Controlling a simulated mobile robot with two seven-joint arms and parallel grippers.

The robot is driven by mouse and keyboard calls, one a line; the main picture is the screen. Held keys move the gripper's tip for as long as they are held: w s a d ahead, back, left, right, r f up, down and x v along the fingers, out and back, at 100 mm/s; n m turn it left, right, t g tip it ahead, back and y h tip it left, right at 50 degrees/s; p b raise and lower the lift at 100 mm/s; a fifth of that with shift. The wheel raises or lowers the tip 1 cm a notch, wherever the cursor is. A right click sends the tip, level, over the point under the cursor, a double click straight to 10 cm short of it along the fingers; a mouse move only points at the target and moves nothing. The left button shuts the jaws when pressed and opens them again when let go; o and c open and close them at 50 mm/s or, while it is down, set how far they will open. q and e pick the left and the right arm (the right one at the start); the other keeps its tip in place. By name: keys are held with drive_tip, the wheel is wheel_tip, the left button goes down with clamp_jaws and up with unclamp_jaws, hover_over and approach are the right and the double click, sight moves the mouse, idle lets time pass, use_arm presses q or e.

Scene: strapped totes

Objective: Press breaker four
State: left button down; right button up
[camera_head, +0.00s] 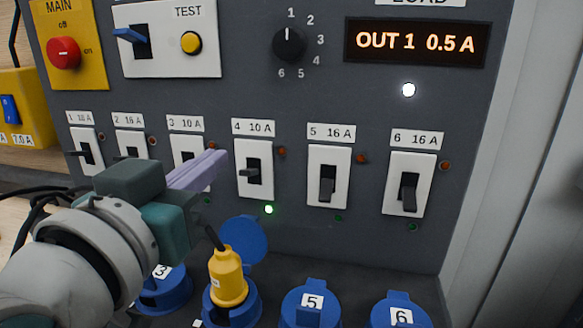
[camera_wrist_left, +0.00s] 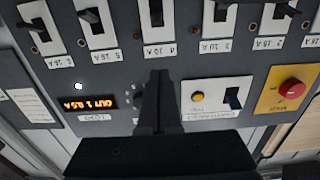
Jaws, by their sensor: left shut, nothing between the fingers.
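Breaker four (camera_head: 254,183), labelled "4 10 A", is a white plate with a black lever (camera_head: 250,173) in the middle of the panel row. Its lever juts out to the left, unlike the hanging levers of five and six. A green light (camera_head: 268,209) glows below it. My left gripper (camera_head: 222,157) is shut and empty, its lilac fingers just left of breaker four in the head view and partly covering breaker three (camera_head: 180,145). The upside-down left wrist view shows breaker four (camera_wrist_left: 155,38) beyond the fingertips (camera_wrist_left: 158,74). My right gripper is out of view.
Breakers five (camera_head: 315,191) and six (camera_head: 395,196) stand to the right. Below, a yellow plug (camera_head: 228,275) sits in a blue socket with its lid (camera_head: 245,240) raised. A rotary knob (camera_head: 289,44) and a display (camera_head: 415,43) reading "OUT 1 0.5 A" are above.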

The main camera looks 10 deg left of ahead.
sight(254, 128)
use_arm(q)
drive_tip(key=w, duration=1)
drive_tip(key=shift+w+d, duration=0.2)
drive_tip(key=f, duration=0.1)
drive_tip(key=s+f, duration=0.1)
drive_tip(key=shift+s+f, duration=0.15)
drive_tip(key=shift+f, duration=0.25)
drive_tip(key=shift+s+f, duration=0.25)
drive_tip(key=shift+f, duration=0.3)
drive_tip(key=shift+s+f, duration=0.1)
